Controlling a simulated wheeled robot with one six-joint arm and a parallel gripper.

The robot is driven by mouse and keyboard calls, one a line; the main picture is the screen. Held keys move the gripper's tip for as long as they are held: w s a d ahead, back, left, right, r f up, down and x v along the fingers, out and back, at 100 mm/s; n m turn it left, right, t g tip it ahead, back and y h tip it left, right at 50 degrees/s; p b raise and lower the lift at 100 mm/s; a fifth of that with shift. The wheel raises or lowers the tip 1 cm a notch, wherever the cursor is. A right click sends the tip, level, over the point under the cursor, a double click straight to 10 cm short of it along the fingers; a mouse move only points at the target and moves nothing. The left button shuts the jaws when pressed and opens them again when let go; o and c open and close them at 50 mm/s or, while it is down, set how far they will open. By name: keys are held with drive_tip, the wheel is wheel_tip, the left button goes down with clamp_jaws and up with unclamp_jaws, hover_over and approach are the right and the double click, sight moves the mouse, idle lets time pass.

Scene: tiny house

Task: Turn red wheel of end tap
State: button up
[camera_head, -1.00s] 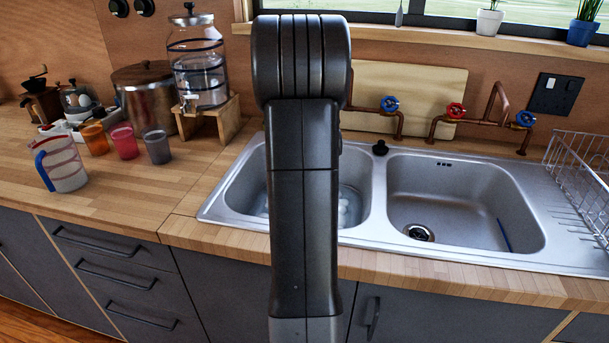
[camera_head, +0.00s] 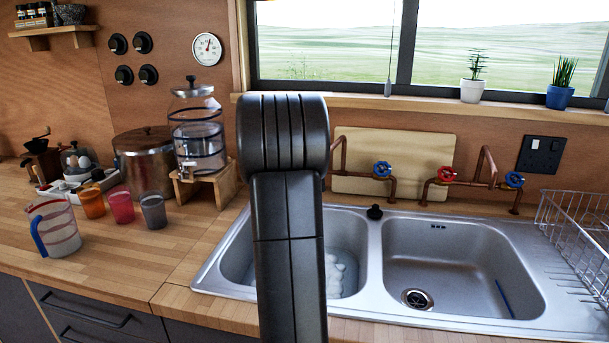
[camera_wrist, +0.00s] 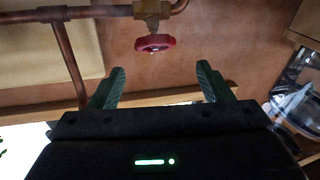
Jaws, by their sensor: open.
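In the wrist view, a red wheel (camera_wrist: 155,43) sits on a brass valve (camera_wrist: 152,10) of a copper pipe. My gripper (camera_wrist: 160,80) is open and empty; the wheel is beyond the fingertips, roughly midway between them, with no contact visible. In the head view my arm hides the gripper and this wheel. The head view shows another red wheel (camera_head: 447,174) on the right-hand pipework, with a blue wheel (camera_head: 514,180) to its right. A second blue wheel (camera_head: 382,168) is on the pipe just right of my arm.
A double sink (camera_head: 460,262) lies below the taps. A pale board (camera_head: 410,150) leans on the wall behind the pipes. A water dispenser (camera_head: 198,135) on a wooden stand is left of my arm. A wire rack (camera_head: 578,235) is at far right.

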drive_tip(key=s+a+m+g+h+p, duration=0.2)
drive_tip(key=s+a+m+h+p, duration=0.25)
drive_tip(key=m+h, duration=0.3)
drive_tip(key=shift+y, duration=0.25)
drive_tip(key=x, duration=0.4)
drive_tip(key=p+x, duration=0.1)
drive_tip(key=x, duration=0.4)
drive_tip(key=p+x, duration=0.1)
drive_tip(key=x, duration=0.4)
drive_tip(key=shift+d+f, duration=0.2)
drive_tip(key=shift+f, duration=0.15)
drive_tip(key=c, duration=1)
